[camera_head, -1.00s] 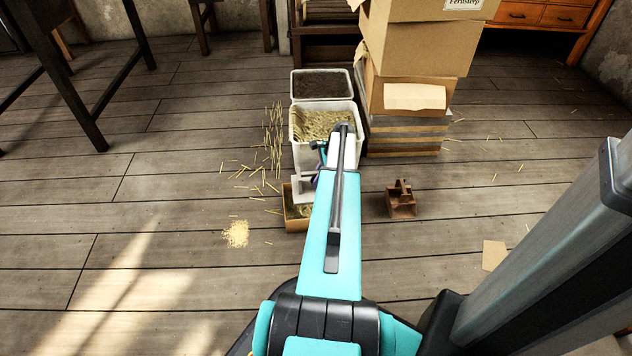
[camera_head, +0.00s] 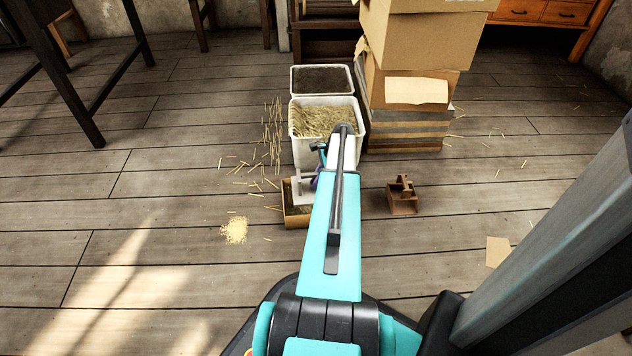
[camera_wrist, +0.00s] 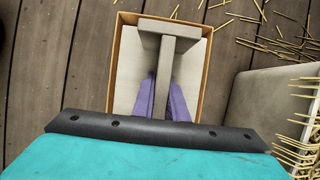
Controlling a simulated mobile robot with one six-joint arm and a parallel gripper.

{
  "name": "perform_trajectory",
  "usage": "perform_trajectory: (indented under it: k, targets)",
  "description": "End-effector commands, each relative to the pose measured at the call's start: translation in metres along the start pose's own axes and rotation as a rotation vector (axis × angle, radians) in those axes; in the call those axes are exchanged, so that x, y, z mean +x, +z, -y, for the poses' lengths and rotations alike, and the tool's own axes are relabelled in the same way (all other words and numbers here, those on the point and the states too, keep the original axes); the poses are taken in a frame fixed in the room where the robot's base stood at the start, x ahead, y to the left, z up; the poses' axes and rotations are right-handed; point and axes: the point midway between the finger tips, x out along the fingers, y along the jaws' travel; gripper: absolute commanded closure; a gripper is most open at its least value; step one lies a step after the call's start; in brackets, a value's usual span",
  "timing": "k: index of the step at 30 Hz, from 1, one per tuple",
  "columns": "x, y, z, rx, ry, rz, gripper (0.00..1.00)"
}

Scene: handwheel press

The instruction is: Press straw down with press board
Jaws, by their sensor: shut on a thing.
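The press board (camera_wrist: 131,62) is pale grey with a T-shaped handle. In the wrist view it covers most of the open top of a brown box (camera_wrist: 204,72). My gripper (camera_wrist: 163,84) has purple fingers on both sides of the handle's upright rib and is shut on it. In the head view the board (camera_head: 303,198) shows just left of my arm at the box (camera_head: 288,217), and my gripper (camera_head: 318,180) is partly hidden by the arm. Straw under the board is mostly hidden, so I cannot tell whether the board touches it.
A white bin of straw (camera_head: 325,118) stands behind the box, with a dark-filled bin (camera_head: 321,79) beyond. Stacked cartons (camera_head: 408,60) stand at right. A small brown wooden object (camera_head: 402,197) sits right of my arm.

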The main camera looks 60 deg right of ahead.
Motion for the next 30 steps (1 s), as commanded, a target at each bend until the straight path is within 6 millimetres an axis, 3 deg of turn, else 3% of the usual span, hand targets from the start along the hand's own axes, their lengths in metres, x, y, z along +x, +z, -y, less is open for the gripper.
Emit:
perform_trajectory:
  k: [30]
  targets:
    - [0.051, -0.022, 0.0, 0.001, 0.0, 0.001, 1.0]
